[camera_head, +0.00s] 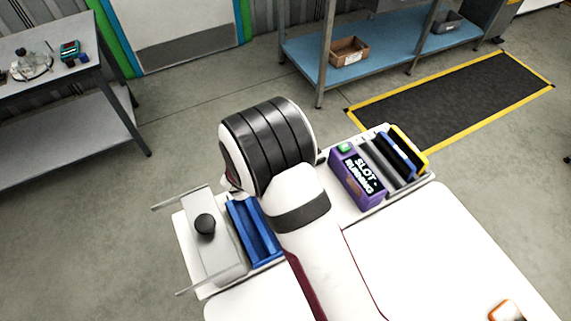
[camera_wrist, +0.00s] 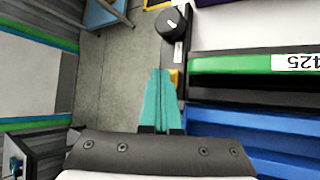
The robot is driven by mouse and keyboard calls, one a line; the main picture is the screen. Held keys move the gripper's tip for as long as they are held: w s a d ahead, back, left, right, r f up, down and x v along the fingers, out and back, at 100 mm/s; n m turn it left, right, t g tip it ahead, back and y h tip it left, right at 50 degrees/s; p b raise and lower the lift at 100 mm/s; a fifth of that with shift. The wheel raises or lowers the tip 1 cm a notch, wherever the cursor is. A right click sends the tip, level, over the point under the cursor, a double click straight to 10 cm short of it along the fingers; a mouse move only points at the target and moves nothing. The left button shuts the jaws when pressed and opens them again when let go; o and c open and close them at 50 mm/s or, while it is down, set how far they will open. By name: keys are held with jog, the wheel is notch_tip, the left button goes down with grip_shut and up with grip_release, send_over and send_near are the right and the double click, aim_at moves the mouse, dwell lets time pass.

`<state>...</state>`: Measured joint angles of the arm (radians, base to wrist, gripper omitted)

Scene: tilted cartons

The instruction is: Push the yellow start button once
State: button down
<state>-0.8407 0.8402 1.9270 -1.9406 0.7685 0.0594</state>
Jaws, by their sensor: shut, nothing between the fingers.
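My gripper (camera_wrist: 159,72) shows in the wrist view as two teal fingers pressed together, with nothing between them. A small yellow part (camera_wrist: 174,77), which looks like the yellow button, sits just right of the fingertips, partly behind them. I cannot tell whether they touch. It is on a dark panel below a black knob (camera_wrist: 170,22). In the head view my arm covers the gripper and the yellow button. A purple box (camera_head: 357,178) there has a lit display that seems to read "SLOT RUNNING" and a green button (camera_head: 344,147) on top.
In the wrist view, a green-edged block labelled 425 (camera_wrist: 230,64) and a blue rack (camera_wrist: 250,120) stand right of the fingers. In the head view, a blue holder (camera_head: 254,230) and a grey plate with a black knob (camera_head: 205,224) lie left of my arm.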

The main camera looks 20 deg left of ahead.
jog(key=shift+r, duration=0.85)
jog(key=shift+r, duration=2.5)
